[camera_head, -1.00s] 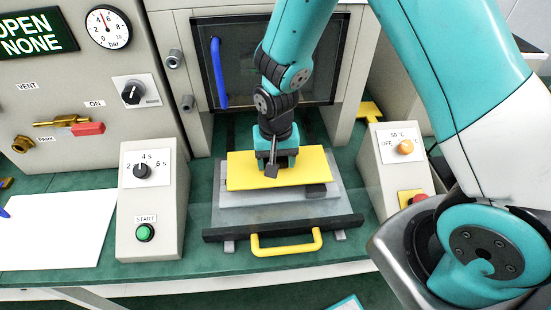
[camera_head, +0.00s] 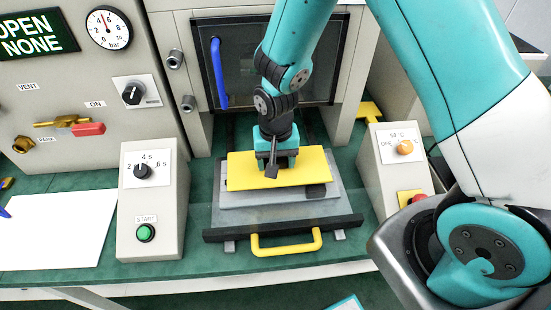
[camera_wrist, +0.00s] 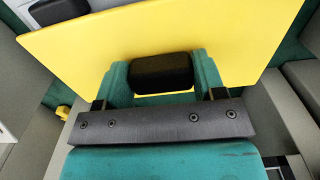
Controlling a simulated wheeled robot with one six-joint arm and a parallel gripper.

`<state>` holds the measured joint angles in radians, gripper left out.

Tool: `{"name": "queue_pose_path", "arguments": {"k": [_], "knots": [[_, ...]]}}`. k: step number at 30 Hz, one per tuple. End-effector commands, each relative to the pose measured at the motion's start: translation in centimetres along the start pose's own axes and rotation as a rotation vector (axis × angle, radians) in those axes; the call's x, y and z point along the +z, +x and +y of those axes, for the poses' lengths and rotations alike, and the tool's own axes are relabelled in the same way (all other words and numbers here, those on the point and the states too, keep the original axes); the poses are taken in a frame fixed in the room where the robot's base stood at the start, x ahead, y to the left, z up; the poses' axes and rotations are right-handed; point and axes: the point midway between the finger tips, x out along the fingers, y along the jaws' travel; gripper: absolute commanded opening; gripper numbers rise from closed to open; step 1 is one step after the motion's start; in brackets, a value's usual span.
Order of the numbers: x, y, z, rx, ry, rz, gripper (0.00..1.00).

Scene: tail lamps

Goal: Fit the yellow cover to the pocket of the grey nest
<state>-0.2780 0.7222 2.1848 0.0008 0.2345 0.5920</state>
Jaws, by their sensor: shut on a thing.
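The yellow cover (camera_head: 305,174) is a flat rectangular plate. It lies level over the grey nest (camera_head: 240,199), which sits on a sliding drawer plate with a yellow handle. My gripper (camera_head: 277,162) is above the cover and shut on its dark grip block, which shows between the teal fingers in the wrist view (camera_wrist: 165,73). The cover (camera_wrist: 200,30) fills much of the wrist view. The nest's pocket is hidden under the cover, and I cannot tell whether the cover touches the nest. A dark block (camera_head: 316,190) shows at the nest's front right.
A control box with a dial and green START button (camera_head: 146,232) stands left of the drawer. Another box with an orange knob (camera_head: 405,147) stands right. The chamber with a blue handle (camera_head: 218,72) is behind. The yellow drawer handle (camera_head: 286,243) projects in front.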

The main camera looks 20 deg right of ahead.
Motion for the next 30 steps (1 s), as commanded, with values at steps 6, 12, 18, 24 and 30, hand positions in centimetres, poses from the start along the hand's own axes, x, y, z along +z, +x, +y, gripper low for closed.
{"name": "queue_pose_path", "arguments": {"k": [6, 12, 18, 24, 30], "knots": [[0.0, -0.1, 0.0, 0.000, 0.000, 0.000, 0.33], [0.0, 0.0, 0.0, 0.000, 0.000, 0.001, 0.33], [0.0, -0.1, 0.0, 0.000, 0.000, 0.000, 0.33], [0.0, 0.2, 0.0, 0.000, 0.000, 0.001, 0.33], [0.0, 1.0, 0.0, -0.001, 0.000, 0.001, 0.33]]}}
